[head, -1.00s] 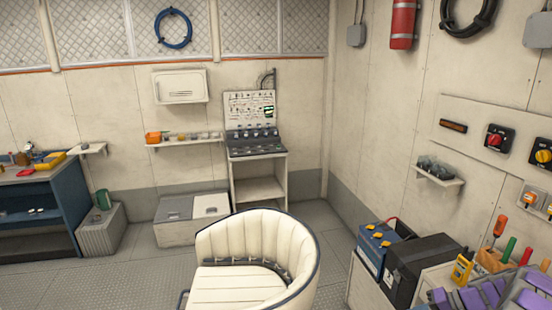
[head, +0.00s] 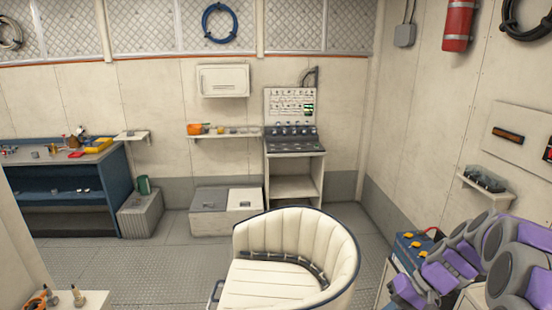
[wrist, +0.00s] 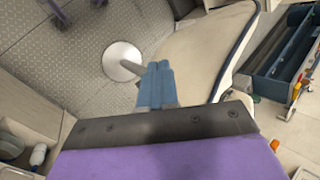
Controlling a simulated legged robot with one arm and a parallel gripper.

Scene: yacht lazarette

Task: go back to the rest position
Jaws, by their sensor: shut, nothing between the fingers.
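My gripper (wrist: 158,84) shows in the wrist view with its blue fingers shut and nothing between them. It points over the floor beside the cream chair (wrist: 190,60). In the head view my grey and purple arm is folded at the lower right, and the gripper itself is out of that view. The cream chair (head: 290,262) stands at the lower middle of the head view.
A battery box (head: 412,247) stands behind my arm at the right. A blue workbench (head: 70,190) is at the left and a control panel stand (head: 294,140) at the back. A counter edge (head: 75,300) is at the lower left. Floor (head: 150,265) is clear left of the chair.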

